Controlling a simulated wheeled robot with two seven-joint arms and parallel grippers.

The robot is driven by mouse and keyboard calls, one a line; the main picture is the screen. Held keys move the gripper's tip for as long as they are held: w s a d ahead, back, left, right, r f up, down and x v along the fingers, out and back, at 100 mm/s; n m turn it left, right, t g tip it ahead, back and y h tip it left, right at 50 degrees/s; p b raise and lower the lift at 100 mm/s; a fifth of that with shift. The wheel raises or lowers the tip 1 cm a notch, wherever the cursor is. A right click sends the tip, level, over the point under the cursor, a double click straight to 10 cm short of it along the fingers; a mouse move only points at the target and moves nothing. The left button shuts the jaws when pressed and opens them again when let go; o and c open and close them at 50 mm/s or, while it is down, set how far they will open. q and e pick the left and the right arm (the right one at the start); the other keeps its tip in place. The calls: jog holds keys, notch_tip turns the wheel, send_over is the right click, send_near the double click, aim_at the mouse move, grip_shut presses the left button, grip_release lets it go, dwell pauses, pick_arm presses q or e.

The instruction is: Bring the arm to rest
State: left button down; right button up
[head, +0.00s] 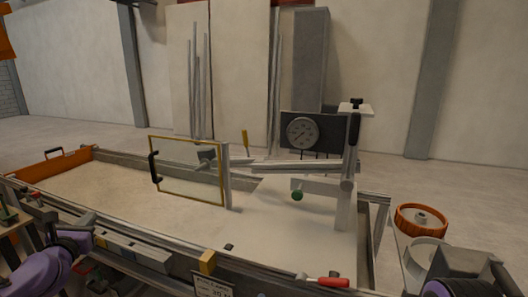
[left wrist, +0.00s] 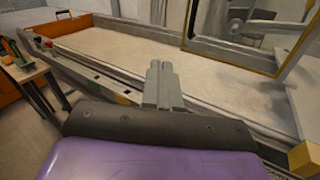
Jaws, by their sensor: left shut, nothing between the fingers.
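My left gripper (head: 50,218) is at the lower left of the head view, by the near rail of the sandbed (head: 110,186). In the left wrist view its grey fingers (left wrist: 160,72) are together, with nothing between them. They point out over the near edge of the bed, apart from the pale sand. My purple right arm shows at the lower right of the head view; its fingers cannot be made out.
A yellow-framed clear panel (head: 188,194) with a black handle stands across the bed. Right of it are a dial gauge (head: 302,133) and a green knob (head: 297,196). A red-handled tool (head: 328,282) lies on the front rail.

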pick_arm(q)
jog(key=s+d+f+m+g+h, duration=0.25)
jog(key=d+f+m+g, duration=0.25)
jog(key=d+f+m, duration=1)
jog(key=s+d+f+m+g, duration=0.2)
jog(key=s+d+f+m, duration=0.15)
jog(key=s+f, duration=0.35)
jog(key=s+d+f+m+g, duration=0.3)
jog(key=s+f+m, duration=0.1)
jog(key=s+f, duration=0.35)
jog(key=s+f+m+g, duration=0.2)
jog(key=s+f+m, duration=0.2)
jog(key=s, duration=0.6)
jog(key=s+f+m+g+y, duration=0.1)
jog(key=s+f+m, duration=0.3)
jog(key=s, duration=0.6)
jog(key=shift+s+d+f+g, duration=0.15)
jog(key=shift+d+f+g, duration=0.25)
jog(key=shift+g, duration=0.1)
